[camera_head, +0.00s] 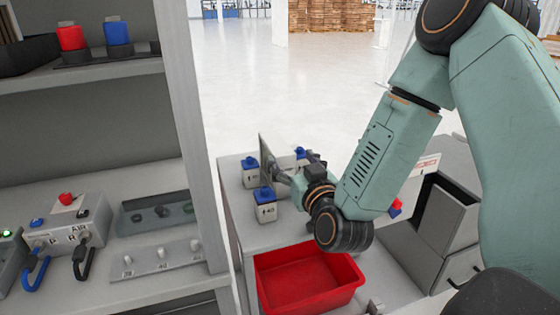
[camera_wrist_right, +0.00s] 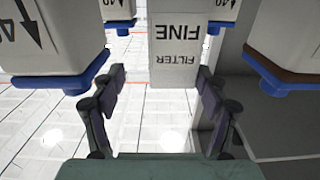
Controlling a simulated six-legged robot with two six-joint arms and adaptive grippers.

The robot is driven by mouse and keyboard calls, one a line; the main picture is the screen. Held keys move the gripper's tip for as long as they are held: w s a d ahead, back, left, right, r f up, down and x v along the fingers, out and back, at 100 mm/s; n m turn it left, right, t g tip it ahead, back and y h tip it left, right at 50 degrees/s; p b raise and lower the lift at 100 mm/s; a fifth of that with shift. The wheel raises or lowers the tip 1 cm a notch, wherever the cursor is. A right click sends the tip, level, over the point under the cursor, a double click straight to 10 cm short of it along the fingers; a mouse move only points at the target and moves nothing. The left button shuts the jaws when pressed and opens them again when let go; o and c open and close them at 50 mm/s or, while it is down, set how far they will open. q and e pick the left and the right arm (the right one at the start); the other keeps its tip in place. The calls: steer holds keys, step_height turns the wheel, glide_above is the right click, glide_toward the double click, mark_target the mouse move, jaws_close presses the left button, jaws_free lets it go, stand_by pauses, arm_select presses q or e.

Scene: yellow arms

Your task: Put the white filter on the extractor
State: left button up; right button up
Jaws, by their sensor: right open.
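The white filter (camera_wrist_right: 177,62), a pale block printed "FINE FILTER", shows upside down in the right wrist view. It stands between the two spread fingers of my right gripper (camera_wrist_right: 160,100), with a gap visible on each side near the fingertips. In the head view my right gripper (camera_head: 288,178) is at the far end of the side table among white containers with blue caps; the filter is mostly hidden there. I cannot tell for sure which thing is the extractor; a grey machine (camera_head: 455,215) stands at the right, partly behind my arm. My left gripper is out of view.
White containers with blue caps (camera_head: 265,207) stand close to the gripper, also flanking it in the wrist view (camera_wrist_right: 285,45). A red bin (camera_head: 312,275) sits nearer on the table. A shelf post (camera_head: 195,130) and control panels (camera_head: 65,220) are at left.

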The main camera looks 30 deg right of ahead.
mark_target(275, 142)
steer(key=shift+w+a, duration=0.2)
steer(key=w, duration=0.1)
steer(key=w+a, duration=0.1)
steer(key=w, duration=0.1)
steer(key=shift+a+r, duration=0.15)
steer(key=shift+r, duration=0.1)
steer(key=w+d, duration=0.2)
steer(key=w, duration=0.1)
steer(key=shift+d, duration=0.35)
steer(key=shift+w+a, duration=0.1)
steer(key=shift+w, duration=0.2)
steer(key=shift+w+a+r, duration=0.1)
steer(key=shift+w+a, duration=0.35)
steer(key=shift+s+d, duration=0.15)
steer(key=shift+d, duration=0.3)
steer(key=shift+c, duration=1.8)
steer(key=shift+a, duration=0.4)
steer(key=c, duration=0.4)
steer(key=shift+d, duration=0.35)
steer(key=c, duration=0.5)
steer(key=shift+a, duration=0.1)
steer(key=shift+c, duration=1.4)
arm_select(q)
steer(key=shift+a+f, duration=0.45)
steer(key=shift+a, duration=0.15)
arm_select(e)
steer(key=shift+a, duration=0.15)
jaws_close()
